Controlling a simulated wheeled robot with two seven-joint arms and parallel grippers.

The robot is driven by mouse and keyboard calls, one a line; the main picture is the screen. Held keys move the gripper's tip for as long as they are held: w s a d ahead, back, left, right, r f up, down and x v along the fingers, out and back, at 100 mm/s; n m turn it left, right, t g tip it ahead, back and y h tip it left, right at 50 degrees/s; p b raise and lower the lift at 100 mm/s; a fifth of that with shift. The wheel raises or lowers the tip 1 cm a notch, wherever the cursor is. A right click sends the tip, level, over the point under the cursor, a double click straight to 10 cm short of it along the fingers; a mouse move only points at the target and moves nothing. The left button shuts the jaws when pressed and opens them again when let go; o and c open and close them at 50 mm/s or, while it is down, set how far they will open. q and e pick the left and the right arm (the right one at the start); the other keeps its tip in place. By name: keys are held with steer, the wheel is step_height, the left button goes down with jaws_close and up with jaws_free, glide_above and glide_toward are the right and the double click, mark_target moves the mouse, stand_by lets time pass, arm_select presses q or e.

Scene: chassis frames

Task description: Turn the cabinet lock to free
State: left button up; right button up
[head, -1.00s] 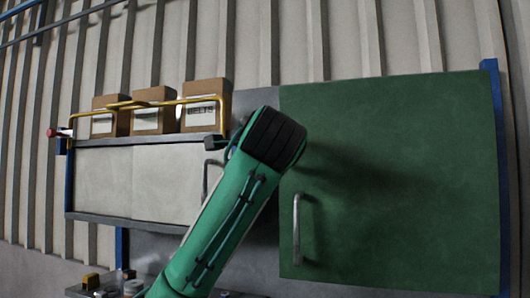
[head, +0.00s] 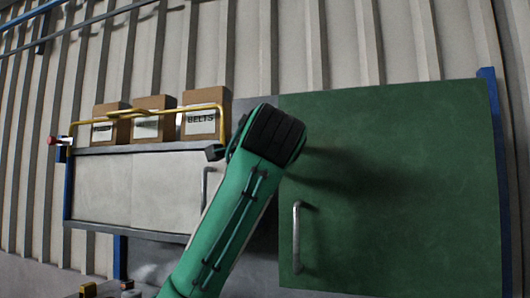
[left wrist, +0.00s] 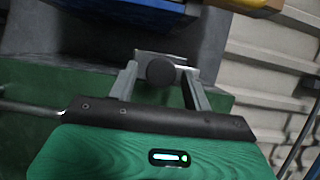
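The green cabinet door (head: 395,190) with an upright metal handle (head: 297,238) is closed at the right of the head view. In the left wrist view, a round dark knob (left wrist: 160,70) sits on a pale metal plate, and it looks like the lock. My left gripper (left wrist: 160,75) has one finger on each side of the knob, with visible gaps, so it appears open around it. My right gripper is not in view.
A pale cabinet (head: 135,190) stands left of the green door, with a yellow bar (head: 150,113) along its top. Cardboard boxes stand behind the bar, one labelled BELTS (head: 204,115). Blue posts (head: 494,150) flank the cabinets. Small items lie at the bottom left.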

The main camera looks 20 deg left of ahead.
arm_select(q)
steer(key=shift+o, duration=0.3)
steer(key=shift+s, duration=0.1)
steer(key=b+v, duration=1)
steer(key=v, duration=0.3)
steer(key=shift+s, duration=0.35)
steer(key=shift+d, duration=0.1)
